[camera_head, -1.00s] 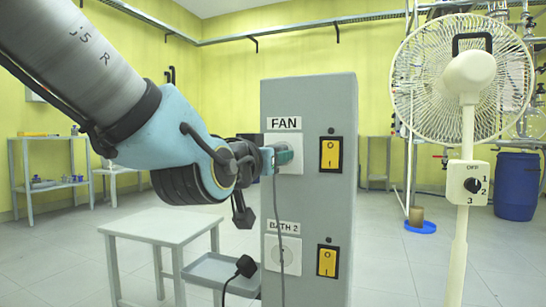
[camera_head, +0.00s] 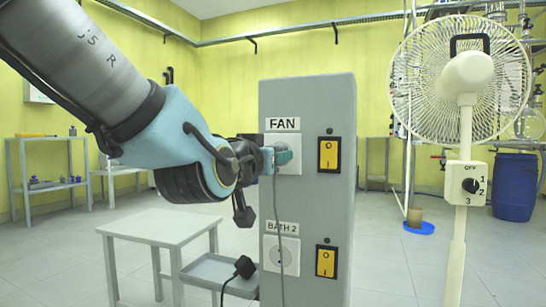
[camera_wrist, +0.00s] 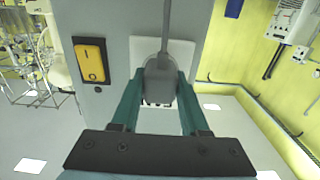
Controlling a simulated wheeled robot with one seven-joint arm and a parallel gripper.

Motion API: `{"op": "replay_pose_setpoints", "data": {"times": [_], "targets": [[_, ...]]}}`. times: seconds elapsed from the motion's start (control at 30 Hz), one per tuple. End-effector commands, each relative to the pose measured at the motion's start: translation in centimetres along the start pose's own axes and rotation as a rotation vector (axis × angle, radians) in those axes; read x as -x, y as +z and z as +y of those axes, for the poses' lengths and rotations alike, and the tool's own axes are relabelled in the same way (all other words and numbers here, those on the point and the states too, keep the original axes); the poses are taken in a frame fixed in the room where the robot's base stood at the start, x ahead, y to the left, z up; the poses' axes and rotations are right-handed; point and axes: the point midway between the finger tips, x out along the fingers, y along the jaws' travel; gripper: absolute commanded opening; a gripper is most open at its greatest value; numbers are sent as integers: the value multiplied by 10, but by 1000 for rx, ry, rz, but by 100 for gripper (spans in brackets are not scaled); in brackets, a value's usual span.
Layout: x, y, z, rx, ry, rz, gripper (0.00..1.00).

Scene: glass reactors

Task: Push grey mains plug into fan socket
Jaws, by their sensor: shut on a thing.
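The grey mains plug (camera_wrist: 160,80) is between the green fingers of my gripper (camera_wrist: 158,92) in the wrist view, its cord running up in that picture. My gripper is shut on it. In the head view my gripper (camera_head: 281,155) is at the FAN socket (camera_head: 296,142), the upper one on the grey panel (camera_head: 308,95). The cord (camera_head: 277,215) hangs down from there. The fingers hide most of the plug in the head view. In the wrist view the plug is in front of the white socket plate (camera_wrist: 180,58); I cannot tell how far its pins are in.
A yellow switch (camera_head: 329,154) sits right of the FAN socket. Below are the BATH 2 socket (camera_head: 281,255) and its switch (camera_head: 326,261). A white fan (camera_head: 467,75) stands right; a small table (camera_head: 165,224) stands left.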

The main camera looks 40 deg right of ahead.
Motion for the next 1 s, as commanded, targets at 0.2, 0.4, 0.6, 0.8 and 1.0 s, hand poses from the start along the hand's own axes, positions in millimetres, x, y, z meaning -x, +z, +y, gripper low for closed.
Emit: {"op": "replay_pose_setpoints", "data": {"times": [0.2,0.4,0.6,0.8,1.0], "targets": [[-1,0,0,0,0,1,0],[-2,0,0,0,0,1,0],[-4,-1,0,0,0,2,0],[-6,-1,0,0,0,3,0],[-8,-2,0,1,0,4,0]]}}
